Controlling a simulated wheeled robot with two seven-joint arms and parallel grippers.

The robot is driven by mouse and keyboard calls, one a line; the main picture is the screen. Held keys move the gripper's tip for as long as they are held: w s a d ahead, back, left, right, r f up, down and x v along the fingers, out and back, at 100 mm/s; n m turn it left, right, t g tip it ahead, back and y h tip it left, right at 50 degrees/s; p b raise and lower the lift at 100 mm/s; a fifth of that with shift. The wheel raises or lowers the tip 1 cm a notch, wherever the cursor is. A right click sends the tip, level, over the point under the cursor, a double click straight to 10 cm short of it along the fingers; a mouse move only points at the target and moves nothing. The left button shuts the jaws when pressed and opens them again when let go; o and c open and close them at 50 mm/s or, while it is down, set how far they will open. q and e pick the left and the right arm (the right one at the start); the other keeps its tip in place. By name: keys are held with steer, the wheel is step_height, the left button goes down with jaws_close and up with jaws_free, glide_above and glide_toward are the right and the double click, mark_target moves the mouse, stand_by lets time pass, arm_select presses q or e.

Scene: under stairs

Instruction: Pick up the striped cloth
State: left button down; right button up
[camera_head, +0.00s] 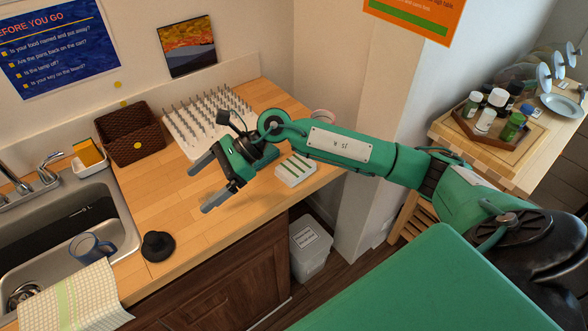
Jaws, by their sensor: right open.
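The striped cloth (296,170), small, white and folded with green stripes, lies on the wooden counter near its right front edge. My right gripper (205,184) is open above the counter, its fingers pointing left and nothing between them. The cloth shows to the right of the fingers, just below my right forearm in the picture. I cannot tell how high the gripper is above the counter. My left gripper is not in view.
A spiked white rack (208,112) and brown basket (133,135) stand at the counter's back. A bin (310,250) stands below. Middle counter is clear.

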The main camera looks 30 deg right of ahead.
steer(key=w+d+f+n+h, duration=0.25)
steer(key=d+h, duration=0.55)
steer(key=d, duration=0.6)
steer(key=h+p, duration=0.3)
steer(key=h, duration=0.2)
glide_above(296, 165)
steer(key=s, duration=0.1)
steer(key=shift+n+g, duration=0.35)
steer(key=shift+g, duration=0.05)
steer(key=f, duration=0.5)
steer(key=shift+a+f, duration=0.2)
steer(key=shift+a, duration=0.1)
steer(key=shift+w+f, duration=0.1)
steer(key=shift+f, duration=0.35)
steer(key=f+p, duration=0.1)
steer(key=f, duration=0.1)
steer(key=f+p, duration=0.1)
steer(key=f, duration=0.1)
steer(key=shift+w+d+p, duration=0.2)
steer(key=shift+w+p, duration=0.15)
steer(key=shift+f, duration=0.3)
steer(key=c, duration=1.1)
steer(key=shift+o, duration=0.2)
